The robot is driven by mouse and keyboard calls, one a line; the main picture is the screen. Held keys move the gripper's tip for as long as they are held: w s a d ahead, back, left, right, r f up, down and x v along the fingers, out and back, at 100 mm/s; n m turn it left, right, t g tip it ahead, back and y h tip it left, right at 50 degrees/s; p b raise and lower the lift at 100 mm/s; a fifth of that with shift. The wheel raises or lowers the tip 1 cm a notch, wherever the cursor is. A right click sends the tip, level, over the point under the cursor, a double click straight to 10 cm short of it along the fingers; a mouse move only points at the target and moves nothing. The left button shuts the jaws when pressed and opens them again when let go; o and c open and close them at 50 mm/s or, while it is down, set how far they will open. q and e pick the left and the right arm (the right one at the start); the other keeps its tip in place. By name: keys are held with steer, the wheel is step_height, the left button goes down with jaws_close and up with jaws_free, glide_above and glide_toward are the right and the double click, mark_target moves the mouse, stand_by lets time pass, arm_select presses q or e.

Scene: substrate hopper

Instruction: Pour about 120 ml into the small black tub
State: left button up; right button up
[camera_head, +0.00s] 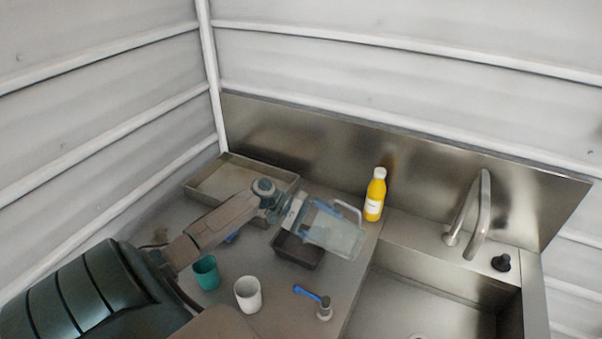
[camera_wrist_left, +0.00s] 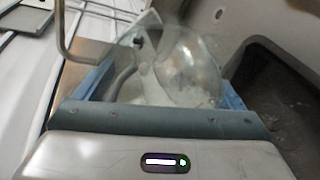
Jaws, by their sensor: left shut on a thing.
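A clear jug (camera_head: 337,232) with a pale handle is held in my left gripper (camera_head: 300,214), whose blue fingers are shut on it. The jug looks tilted and hangs above the small black tub, overlapping its right side in the head view. The small black tub (camera_head: 289,251) stands on the steel counter, partly hidden by the jug and gripper. In the left wrist view the clear jug (camera_wrist_left: 180,70) sits between the fingers of my left gripper (camera_wrist_left: 165,95). A dark tub (camera_wrist_left: 275,115) shows at the right there. I cannot tell how much the jug or tub holds. My right gripper is not in view.
A steel tray (camera_head: 190,188) lies behind. A yellow bottle (camera_head: 375,195) stands near the back panel. A teal cup (camera_head: 206,273), a white cup (camera_head: 248,294) and a blue-handled tool (camera_head: 322,308) are in front. A sink (camera_head: 425,300) with tap (camera_head: 484,215) is at right.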

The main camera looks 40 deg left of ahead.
mark_target(340, 227)
arm_select(q)
steer(key=shift+a+r, duration=0.1)
stand_by(0.3)
steer(key=shift+r+h+b, duration=0.1)
steer(key=shift+h+b, duration=0.4)
steer(key=shift+h, duration=0.1)
stand_by(0.8)
steer(key=r+y+p, duration=0.1)
steer(key=p, duration=0.1)
steer(key=d+y+p, duration=0.1)
steer(key=p, duration=0.1)
steer(key=shift+w+d+r, duration=0.3)
steer(key=shift+w+r, duration=0.05)
steer(key=shift+w+d+f+g+y, duration=0.1)
steer(key=shift+f+g+y, duration=0.05)
steer(key=shift+g+y, duration=0.3)
steer(key=shift+f, duration=0.25)
steer(key=shift+d+r+y, duration=0.1)
steer(key=shift+y, duration=0.25)
steer(key=shift+g+y+p, duration=0.25)
steer(key=shift+y+p, duration=0.05)
steer(key=shift+p, duration=0.1)
steer(key=shift+y, duration=0.3)
